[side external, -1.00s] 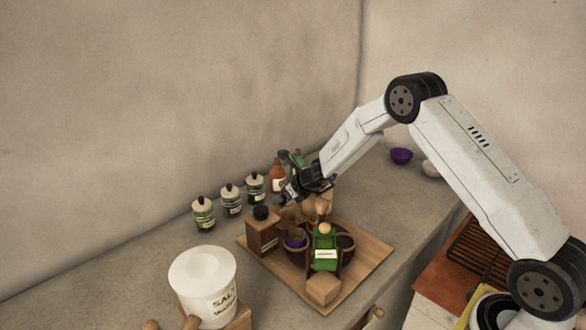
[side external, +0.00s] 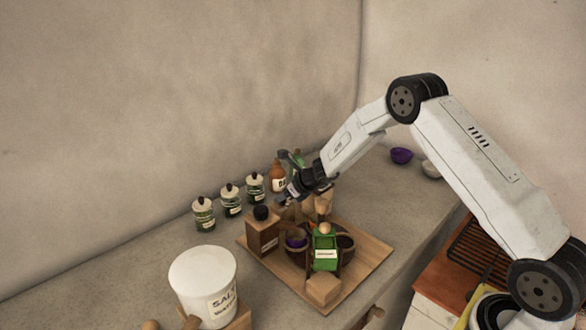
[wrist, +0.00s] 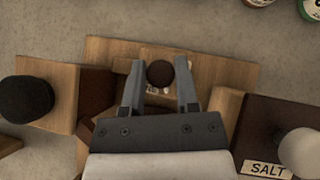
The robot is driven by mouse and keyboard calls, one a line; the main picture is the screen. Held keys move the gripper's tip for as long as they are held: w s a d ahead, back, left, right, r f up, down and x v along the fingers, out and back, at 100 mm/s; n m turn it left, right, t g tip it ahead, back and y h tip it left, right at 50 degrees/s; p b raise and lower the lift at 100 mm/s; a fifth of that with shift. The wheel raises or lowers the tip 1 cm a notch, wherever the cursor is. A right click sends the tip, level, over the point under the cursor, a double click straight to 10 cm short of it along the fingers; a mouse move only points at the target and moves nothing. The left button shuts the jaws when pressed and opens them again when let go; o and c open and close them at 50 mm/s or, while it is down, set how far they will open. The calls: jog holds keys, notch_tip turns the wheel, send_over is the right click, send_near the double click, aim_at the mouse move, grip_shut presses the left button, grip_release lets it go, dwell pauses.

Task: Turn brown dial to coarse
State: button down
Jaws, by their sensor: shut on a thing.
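The brown dial (wrist: 160,73) is a small round dark knob, seen from above in the wrist view. It stands in front of a wooden block with a small, partly hidden pale label. My gripper (wrist: 160,66) is shut on the dial, with one grey finger on each side of it. In the side external view my gripper (side external: 287,195) points down at the back of the wooden board (side external: 370,262). The dial is hidden there, and I cannot read its setting.
A brown box with a black knob (side external: 262,232) and a green bottle (side external: 325,252) stand close by on the board. In the wrist view a salt box (wrist: 262,130) sits at the right. Several jars line the wall, and a white salt tub (side external: 203,280) stands in front.

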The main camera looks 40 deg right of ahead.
jog(key=shift+d+n+y, duration=0.1)
jog(key=shift+n+y, duration=0.2)
jog(key=shift+n, duration=0.1)
jog(key=n+g+y, duration=0.1)
jog(key=n+y, duration=0.1)
jog(key=n, duration=0.1)
jog(key=n+g+y, duration=0.1)
jog(key=n, duration=0.2)
jog(key=shift+d+f+g+y, duration=0.1)
jog(key=shift+g+y, duration=0.3)
jog(key=shift+w+n+g+y, duration=0.1)
jog(key=shift+n+g+y, duration=0.35)
jog(key=shift+n+g, duration=0.65)
jog(key=shift+w+n+g+y, duration=0.1)
jog(key=shift+n+g+y, duration=0.45)
jog(key=shift+n, duration=0.95)
jog(key=shift+n+g, duration=0.45)
jog(key=shift+n, duration=0.05)
jog(key=shift+c, duration=1.8)
grip_release()
jog(key=shift+d+r, duration=0.1)
jog(key=shift+r, duration=0.1)
jog(key=v, duration=0.7)
jog(key=shift+d+r, duration=0.15)
jog(key=shift+d, duration=0.1)
jog(key=shift+s+a+r, duration=0.1)
